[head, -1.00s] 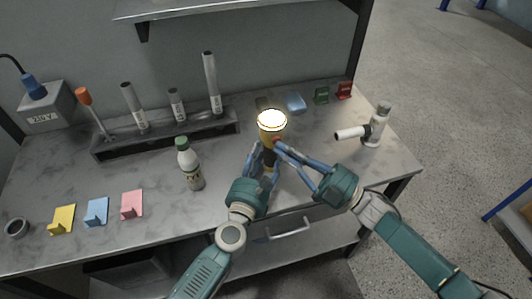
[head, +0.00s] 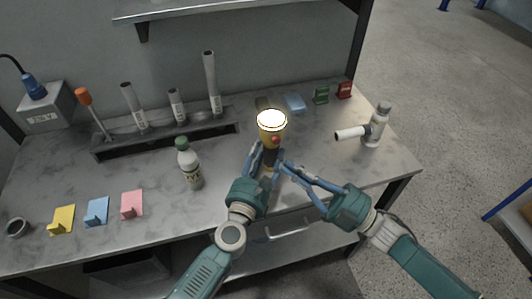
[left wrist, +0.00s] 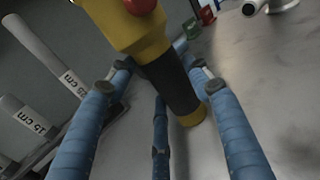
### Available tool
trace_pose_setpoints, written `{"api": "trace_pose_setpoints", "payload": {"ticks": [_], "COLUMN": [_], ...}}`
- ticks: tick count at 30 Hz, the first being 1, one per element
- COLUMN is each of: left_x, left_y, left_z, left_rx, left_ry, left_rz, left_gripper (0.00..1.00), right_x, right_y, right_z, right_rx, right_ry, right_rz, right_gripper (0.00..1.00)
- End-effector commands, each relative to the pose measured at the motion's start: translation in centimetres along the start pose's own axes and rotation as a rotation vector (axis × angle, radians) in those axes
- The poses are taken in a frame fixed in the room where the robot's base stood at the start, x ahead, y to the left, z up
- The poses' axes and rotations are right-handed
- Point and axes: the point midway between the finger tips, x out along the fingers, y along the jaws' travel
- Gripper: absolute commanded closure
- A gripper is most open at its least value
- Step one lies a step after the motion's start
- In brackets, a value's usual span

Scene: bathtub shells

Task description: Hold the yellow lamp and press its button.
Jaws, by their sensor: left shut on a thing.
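The yellow lamp (head: 266,133) is upright, with its wide head on top and its lens glowing bright. Its red button (head: 275,140) faces the front right. My left gripper (head: 264,158) is shut on the lamp's dark handle below the head. In the left wrist view the yellow head (left wrist: 125,30), red button (left wrist: 140,5) and dark handle (left wrist: 170,85) show between the blue fingers. My right gripper (head: 281,167) looks shut and empty, with its tips just below and right of the button, apart from it.
A bottle with a green cap (head: 190,165) stands left of the lamp. A rack (head: 165,139) with several tubes is behind it. A white device (head: 373,130) stands at the right. Yellow, blue and pink holders lie front left; small blue, green and red items lie at the back.

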Motion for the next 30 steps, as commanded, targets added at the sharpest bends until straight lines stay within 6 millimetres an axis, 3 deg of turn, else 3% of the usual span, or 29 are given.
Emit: {"api": "trace_pose_setpoints", "payload": {"ticks": [11,12,15,25,30], "left_x": [0.0,0.0,0.0,-0.3,-2.6], "left_y": [0.0,0.0,0.0,0.0,0.0], "left_z": [-0.1,-0.1,-0.1,-0.1,-0.2], "left_rx": [0.000,0.000,0.000,0.000,0.000], "left_ry": [0.001,0.001,0.001,0.001,0.003], "left_rz": [-0.001,-0.001,-0.001,0.000,-0.001], "left_gripper": [0.81,0.44,0.28,0.28,0.28], "right_x": [-0.1,-0.1,-0.1,-0.1,-0.1], "right_y": [-0.1,-0.1,-0.1,-0.1,-0.1], "right_z": [-0.1,-0.1,-0.1,-0.1,-0.1], "right_rx": [-0.001,-0.001,-0.001,-0.001,-0.001], "right_ry": [0.000,0.000,0.000,0.000,0.000], "right_rz": [0.000,0.000,0.000,0.000,0.000], "right_gripper": [1.00,1.00,1.00,1.00,1.00]}}
